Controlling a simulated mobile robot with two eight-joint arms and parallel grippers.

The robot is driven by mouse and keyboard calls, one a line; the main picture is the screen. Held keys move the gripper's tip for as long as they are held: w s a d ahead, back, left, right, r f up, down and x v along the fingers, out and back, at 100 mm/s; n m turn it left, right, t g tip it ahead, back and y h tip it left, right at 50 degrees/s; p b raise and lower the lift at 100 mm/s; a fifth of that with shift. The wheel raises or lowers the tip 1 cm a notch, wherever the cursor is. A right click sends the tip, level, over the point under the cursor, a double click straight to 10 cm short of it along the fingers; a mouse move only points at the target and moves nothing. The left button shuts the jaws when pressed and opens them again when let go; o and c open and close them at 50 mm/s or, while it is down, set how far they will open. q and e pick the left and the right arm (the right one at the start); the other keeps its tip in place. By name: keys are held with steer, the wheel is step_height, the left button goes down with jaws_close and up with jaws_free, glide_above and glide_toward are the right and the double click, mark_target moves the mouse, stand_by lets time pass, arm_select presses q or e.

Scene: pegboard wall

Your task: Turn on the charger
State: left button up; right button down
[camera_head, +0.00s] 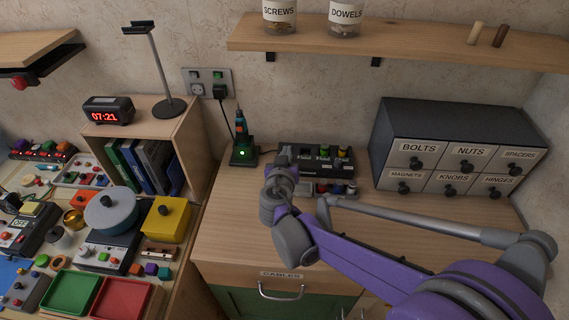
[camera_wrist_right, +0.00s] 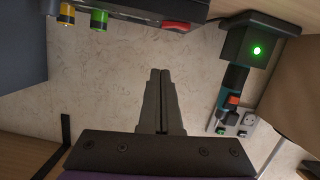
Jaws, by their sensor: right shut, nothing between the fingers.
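The black battery charger (camera_head: 322,158) stands at the back of the wooden cabinet top, with yellow and green batteries in it. In the right wrist view, the charger (camera_wrist_right: 130,12) shows at the top edge, with a red switch (camera_wrist_right: 176,27) at its end. I cannot tell the switch's position. My right gripper (camera_head: 284,158) is in front of the charger's left end in the head view, and hides part of it. In the wrist view its fingers (camera_wrist_right: 161,75) are together and empty, apart from the switch in the picture. My left gripper is not in view.
A tool with a green light stands in a dock (camera_head: 243,155) left of the charger. A wall socket plate (camera_head: 208,82) with green switches and a plug is behind. Labelled drawers (camera_head: 440,155) stand at right. A shelf (camera_head: 400,48) with jars hangs above.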

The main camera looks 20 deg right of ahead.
steer(key=f, duration=0.2)
steer(key=d+f, duration=0.1)
steer(key=shift+w+f+b, duration=0.2)
steer(key=shift+w+b, duration=0.15)
steer(key=shift+w, duration=0.05)
steer(key=shift+f, duration=0.45)
steer(key=shift+s, duration=0.1)
steer(key=shift+f, duration=0.4)
steer(key=shift+d+r, duration=0.1)
steer(key=shift+r, duration=0.05)
steer(key=s+a+r+p, duration=0.3)
steer(key=s+r, duration=0.3)
steer(key=s, duration=0.3)
steer(key=shift+a, duration=0.55)
steer(key=shift+r, duration=0.1)
